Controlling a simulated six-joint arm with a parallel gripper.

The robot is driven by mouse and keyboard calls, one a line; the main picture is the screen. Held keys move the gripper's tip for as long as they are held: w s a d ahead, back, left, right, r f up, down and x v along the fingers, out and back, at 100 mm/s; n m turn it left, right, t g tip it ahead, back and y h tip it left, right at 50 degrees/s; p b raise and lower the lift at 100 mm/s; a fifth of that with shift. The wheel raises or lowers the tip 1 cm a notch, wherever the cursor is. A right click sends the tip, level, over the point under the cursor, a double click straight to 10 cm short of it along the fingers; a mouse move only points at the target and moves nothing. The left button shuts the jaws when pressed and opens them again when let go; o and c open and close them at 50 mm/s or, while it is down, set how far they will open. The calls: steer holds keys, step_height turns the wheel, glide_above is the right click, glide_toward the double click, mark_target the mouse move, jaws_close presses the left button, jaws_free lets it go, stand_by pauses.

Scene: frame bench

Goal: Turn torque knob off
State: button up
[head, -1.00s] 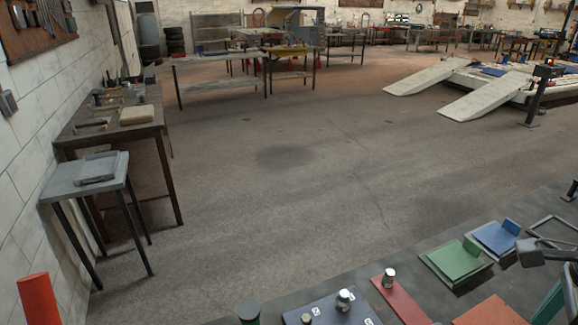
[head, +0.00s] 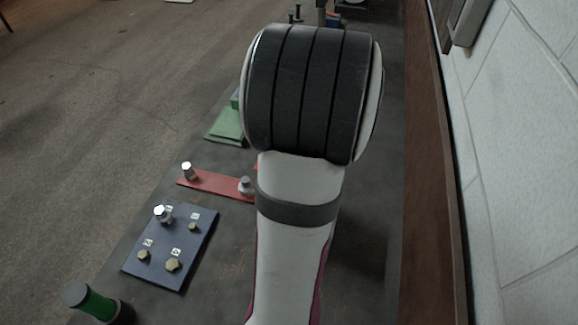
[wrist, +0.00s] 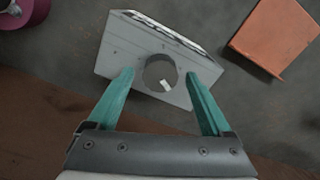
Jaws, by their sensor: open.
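The torque knob (wrist: 155,66) is a dark grey round knob with a short white mark toward its lower right. It sits on a light grey box (wrist: 120,58) in the wrist view, with dark markings along the box's far edge. My gripper (wrist: 159,74) has two teal fingers, spread open, one to each side of the knob. I cannot tell whether the fingers are at the knob's height or above it, and no contact shows. In the head view my arm hides the box, the knob and the gripper.
An orange-brown plate (wrist: 272,36) lies right of the box, and a maroon round part (wrist: 22,12) is at upper left. A wall stands right.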

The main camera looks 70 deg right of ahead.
steer(key=shift+f, duration=0.25)
jaws_close()
stand_by(0.3)
